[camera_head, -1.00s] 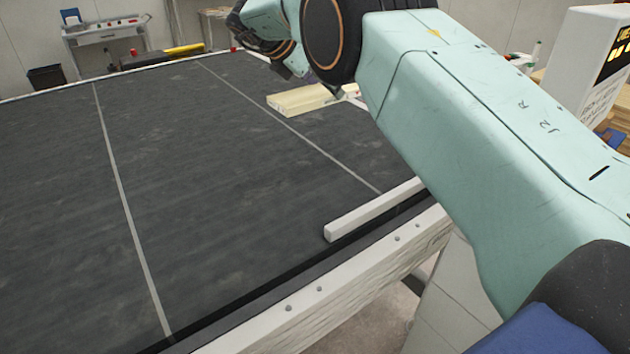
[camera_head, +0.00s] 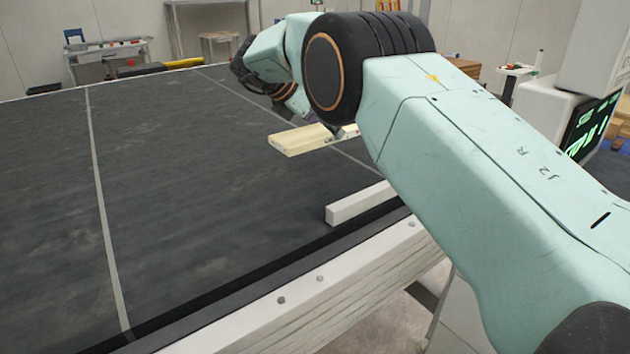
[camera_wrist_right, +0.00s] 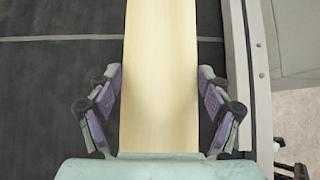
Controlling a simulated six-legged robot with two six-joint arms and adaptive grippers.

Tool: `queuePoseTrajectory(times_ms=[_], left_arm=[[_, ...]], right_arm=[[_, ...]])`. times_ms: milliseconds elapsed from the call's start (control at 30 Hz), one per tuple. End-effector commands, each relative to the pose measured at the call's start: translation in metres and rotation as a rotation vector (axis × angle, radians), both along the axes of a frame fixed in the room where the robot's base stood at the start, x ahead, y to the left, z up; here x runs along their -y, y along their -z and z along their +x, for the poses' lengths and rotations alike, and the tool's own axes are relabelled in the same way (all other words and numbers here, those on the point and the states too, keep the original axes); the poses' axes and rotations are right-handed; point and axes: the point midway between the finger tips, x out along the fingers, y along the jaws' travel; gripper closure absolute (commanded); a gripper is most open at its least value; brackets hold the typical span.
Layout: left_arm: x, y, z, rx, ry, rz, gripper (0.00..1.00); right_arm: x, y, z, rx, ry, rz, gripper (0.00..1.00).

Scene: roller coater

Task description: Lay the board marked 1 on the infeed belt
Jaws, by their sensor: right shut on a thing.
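A pale wooden board (camera_head: 296,140) is in my right gripper (camera_head: 342,131), over the dark infeed belt (camera_head: 190,210). In the right wrist view the board (camera_wrist_right: 160,75) runs lengthwise between the purple-padded fingers of my right gripper (camera_wrist_right: 160,95), which is shut on it. In the head view the board lies across the right-hand pale line of the belt. Whether it touches the belt or hangs just above it I cannot tell. No number shows on the board's visible faces. My right arm hides the belt's right part. My left gripper is out of view.
A white guide bar (camera_head: 360,203) lies along the belt's near right edge, by the white side frame (camera_head: 310,293). A screen with green text (camera_head: 592,125) stands at the right. The belt's left and middle are clear. A workbench (camera_head: 105,50) stands behind.

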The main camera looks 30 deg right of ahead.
Motion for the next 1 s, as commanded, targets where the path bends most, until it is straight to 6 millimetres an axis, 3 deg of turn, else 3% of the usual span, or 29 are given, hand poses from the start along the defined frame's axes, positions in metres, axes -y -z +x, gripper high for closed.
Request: queuePoseTrajectory(times_ms=[267, 867, 1000], left_arm=[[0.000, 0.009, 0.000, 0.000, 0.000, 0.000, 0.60], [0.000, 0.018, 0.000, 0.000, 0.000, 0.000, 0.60], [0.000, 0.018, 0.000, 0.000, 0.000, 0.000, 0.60]], right_arm=[[0.001, 0.018, 0.001, 0.000, 0.000, -0.001, 0.65], [0.000, 0.100, 0.001, 0.000, 0.000, 0.000, 0.65], [0.000, 0.106, 0.001, 0.003, 0.000, -0.001, 0.65]])
